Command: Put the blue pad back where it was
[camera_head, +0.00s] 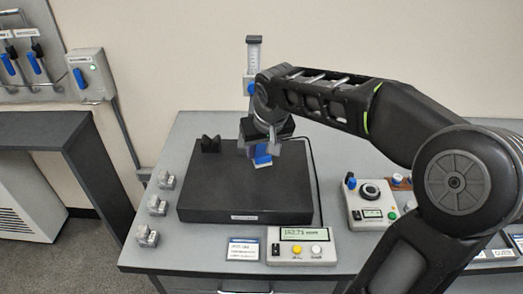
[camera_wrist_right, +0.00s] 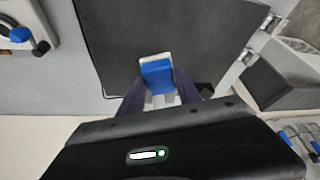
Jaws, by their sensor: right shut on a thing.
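The blue pad (camera_head: 262,161) is a small blue block with a white part, seen over the back of the black slab (camera_head: 215,190). It also shows in the right wrist view (camera_wrist_right: 157,76), between the fingers. My right gripper (camera_head: 261,148) points down over the slab and is shut on the blue pad. The arm and gripper cover part of the pad in the head view. I cannot tell whether the pad touches the slab. My left gripper is in neither view.
A small black V-shaped block (camera_head: 210,144) stands on the slab's back left. A gauge column (camera_head: 253,58) rises behind. Several grey metal clamps (camera_head: 157,206) line the left side. A display box (camera_head: 301,246) stands in front, a control box (camera_head: 369,205) to the right. The slab's front is clear.

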